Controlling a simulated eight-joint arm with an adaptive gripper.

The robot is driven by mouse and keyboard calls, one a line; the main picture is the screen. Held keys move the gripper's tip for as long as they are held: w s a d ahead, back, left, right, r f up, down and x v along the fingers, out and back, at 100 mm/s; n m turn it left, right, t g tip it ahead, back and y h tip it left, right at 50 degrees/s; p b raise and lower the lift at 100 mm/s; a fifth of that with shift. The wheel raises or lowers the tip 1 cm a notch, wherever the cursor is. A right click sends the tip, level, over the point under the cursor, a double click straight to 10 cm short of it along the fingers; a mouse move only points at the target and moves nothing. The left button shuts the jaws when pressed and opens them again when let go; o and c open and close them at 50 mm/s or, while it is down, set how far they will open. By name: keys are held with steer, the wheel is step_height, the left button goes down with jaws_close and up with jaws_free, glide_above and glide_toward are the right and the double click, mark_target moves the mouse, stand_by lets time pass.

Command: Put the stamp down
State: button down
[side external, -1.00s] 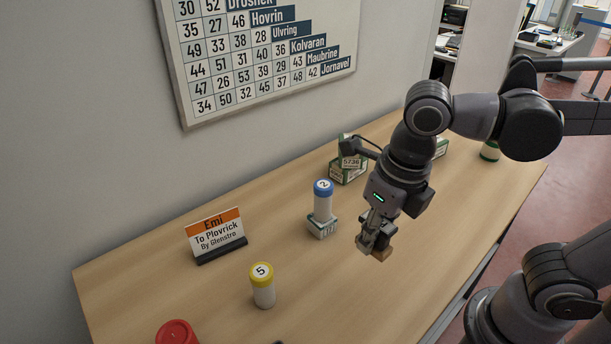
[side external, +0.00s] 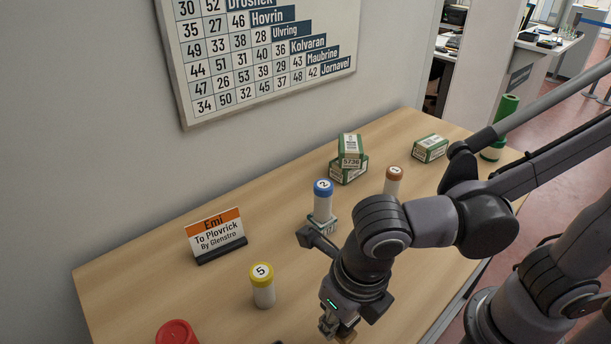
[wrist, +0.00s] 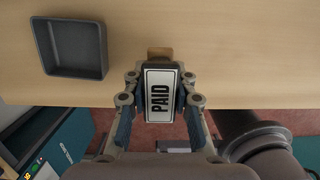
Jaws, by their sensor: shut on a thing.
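My gripper (wrist: 159,97) is shut on the stamp (wrist: 159,92), whose white top reads PAID in the wrist view. A wooden brown part of the stamp shows beyond the fingers. The gripper holds it over the front edge region of the wooden counter (wrist: 220,45). In the side view my gripper (side external: 338,328) is low at the bottom of the picture, and most of the stamp is hidden there. I cannot tell whether the stamp touches the counter.
An empty dark tray (wrist: 70,47) lies left of the stamp in the wrist view. A yellow-capped tube (side external: 262,287), a blue-capped tube (side external: 323,200), a brown-capped tube (side external: 393,182), a red lid (side external: 176,333), a sign (side external: 216,237) and green-white boxes (side external: 349,160) stand on the counter.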

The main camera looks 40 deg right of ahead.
steer(key=shift+f, duration=1.9)
steer(key=shift+f, duration=0.1)
steer(key=c, duration=1.1)
jaws_free()
